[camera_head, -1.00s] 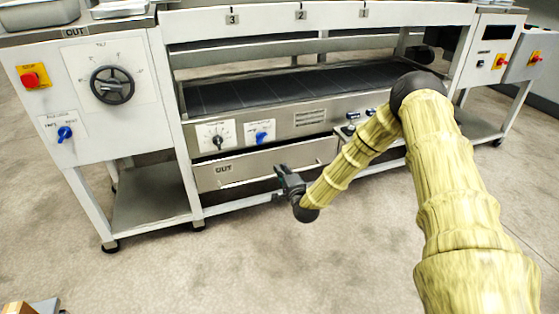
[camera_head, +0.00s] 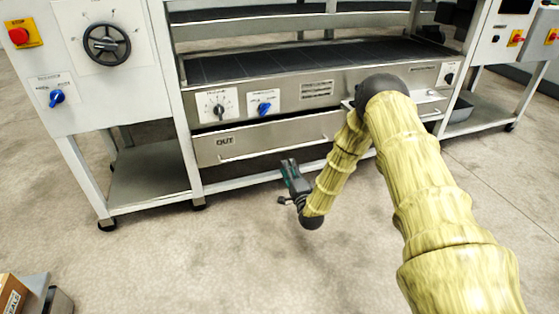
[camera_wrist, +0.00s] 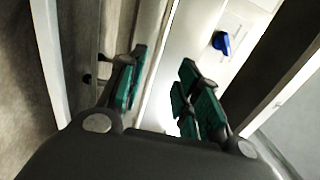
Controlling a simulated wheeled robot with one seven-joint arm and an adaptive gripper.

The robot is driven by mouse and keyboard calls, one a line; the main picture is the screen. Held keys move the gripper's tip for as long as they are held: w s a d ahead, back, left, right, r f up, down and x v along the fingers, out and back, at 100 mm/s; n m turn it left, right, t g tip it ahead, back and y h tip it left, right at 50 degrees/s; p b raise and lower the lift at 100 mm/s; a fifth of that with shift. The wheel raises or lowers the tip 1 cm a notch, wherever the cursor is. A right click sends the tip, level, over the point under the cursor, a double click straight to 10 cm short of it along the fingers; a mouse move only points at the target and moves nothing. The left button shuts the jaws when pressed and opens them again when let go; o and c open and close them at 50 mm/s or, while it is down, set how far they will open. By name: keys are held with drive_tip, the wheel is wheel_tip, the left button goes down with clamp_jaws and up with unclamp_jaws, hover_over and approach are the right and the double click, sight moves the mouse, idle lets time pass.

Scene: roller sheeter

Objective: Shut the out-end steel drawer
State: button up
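The out-end steel drawer (camera_head: 270,138) is a long, low metal front marked OUT, under the left part of the machine's control panel. A thin bar handle runs along its lower front. A dark gap shows above its top edge; how far it stands out is hard to tell. My gripper (camera_head: 291,178) is in front of and just below the drawer, apparently apart from it. In the wrist view my gripper (camera_wrist: 162,88) has its two green-padded fingers spread, with a pale metal strip behind the space between them. No held object shows.
The control panel (camera_head: 330,90) with a dial and blue knob (camera_head: 263,109) is above the drawer. A lower frame rail (camera_head: 240,181) runs beneath it. A cardboard box (camera_head: 12,294) is at lower left.

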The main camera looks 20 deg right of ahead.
sight(279, 151)
drive_tip(key=shift+w+f, duration=0.15)
drive_tip(key=shift+f, duration=0.2)
drive_tip(key=shift+b+x, duration=2.6)
drive_tip(key=shift+x, duration=2.7)
drive_tip(key=shift+a+r, duration=0.1)
drive_tip(key=shift+r, duration=0.05)
clamp_jaws()
